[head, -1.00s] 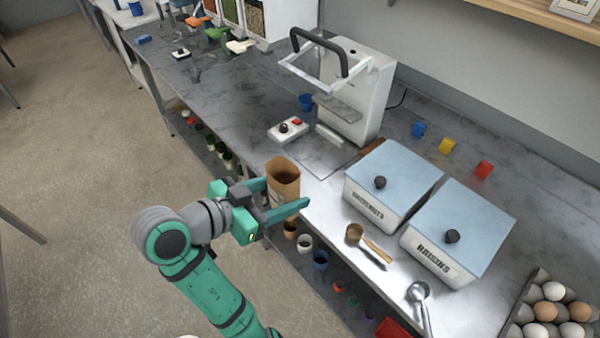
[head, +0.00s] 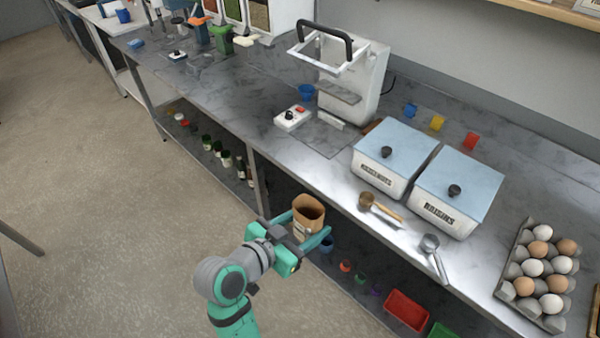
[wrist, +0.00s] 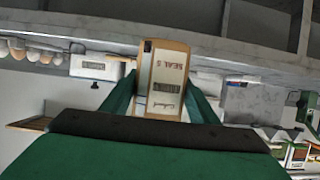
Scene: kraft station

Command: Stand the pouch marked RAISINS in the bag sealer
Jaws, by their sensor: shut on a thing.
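A brown kraft pouch (head: 307,212) with an open top is held upright between the fingers of my gripper (head: 302,232), in front of the counter's front edge. In the wrist view the pouch (wrist: 163,80) fills the space between both green fingers; its label shows upside down, partly reading SEAL, and the name on it is too small to tell. The bag sealer (head: 350,75) is a white machine with a raised black-handled frame, standing at the back of the counter. My gripper is apart from it, in front and lower left.
Two blue-lidded bins stand right of the sealer, one marked RAISINS (head: 455,195). A wooden-handled scoop (head: 380,207), a metal scoop (head: 433,255) and an egg tray (head: 540,270) lie along the front right. A small control box (head: 292,118) sits before the sealer. Bare counter (head: 240,95) lies left.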

